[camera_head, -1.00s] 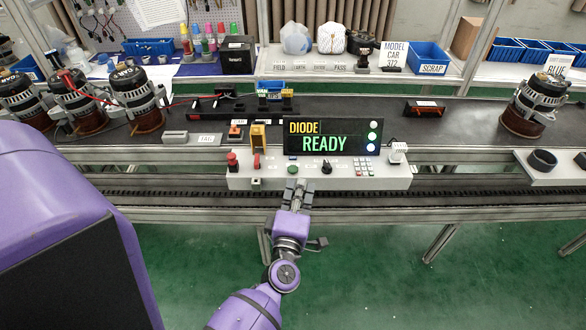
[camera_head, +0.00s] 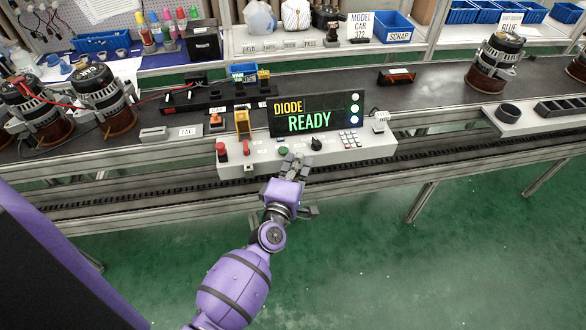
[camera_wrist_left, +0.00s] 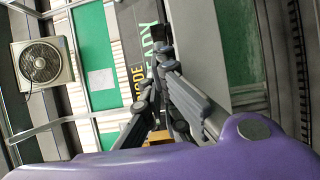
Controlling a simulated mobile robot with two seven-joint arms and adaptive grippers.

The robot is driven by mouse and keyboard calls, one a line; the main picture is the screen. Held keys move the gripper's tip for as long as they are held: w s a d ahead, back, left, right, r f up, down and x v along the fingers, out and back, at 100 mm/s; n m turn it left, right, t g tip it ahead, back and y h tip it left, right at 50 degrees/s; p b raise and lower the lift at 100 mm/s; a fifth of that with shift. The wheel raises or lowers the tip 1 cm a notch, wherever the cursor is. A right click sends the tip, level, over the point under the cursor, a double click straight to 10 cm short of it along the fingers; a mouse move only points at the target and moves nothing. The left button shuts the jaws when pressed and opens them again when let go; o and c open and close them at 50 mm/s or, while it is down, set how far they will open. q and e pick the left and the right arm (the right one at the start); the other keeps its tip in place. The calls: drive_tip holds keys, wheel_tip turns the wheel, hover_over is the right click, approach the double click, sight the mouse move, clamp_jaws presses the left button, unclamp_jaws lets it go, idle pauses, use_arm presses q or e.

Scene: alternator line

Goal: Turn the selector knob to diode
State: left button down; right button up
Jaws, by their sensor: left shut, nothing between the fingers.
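The black selector knob (camera_head: 316,144) stands on the sloped white control panel (camera_head: 370,150), below the display. The display (camera_head: 318,114) reads DIODE in yellow and READY in green; part of it also shows in the left wrist view (camera_wrist_left: 150,60). My left gripper (camera_head: 296,160) is shut and empty at the panel's front, just left of and below the knob; I cannot tell whether it touches the panel. My right gripper is not in view.
A red button (camera_head: 221,148), a green button (camera_head: 282,151) and a keypad (camera_head: 351,140) are on the panel. A yellow bracket (camera_head: 242,123) stands left of the display. Alternators (camera_head: 497,62) sit on the dark conveyor. The green floor in front is clear.

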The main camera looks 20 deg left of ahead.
sight(305, 150)
use_arm(q)
drive_tip(key=w, duration=0.4)
drive_tip(key=shift+w+a, duration=0.2)
drive_tip(key=shift+a, duration=0.1)
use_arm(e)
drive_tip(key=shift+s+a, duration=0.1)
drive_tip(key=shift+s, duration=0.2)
use_arm(q)
drive_tip(key=shift+w+d, duration=0.2)
drive_tip(key=shift+d, duration=0.25)
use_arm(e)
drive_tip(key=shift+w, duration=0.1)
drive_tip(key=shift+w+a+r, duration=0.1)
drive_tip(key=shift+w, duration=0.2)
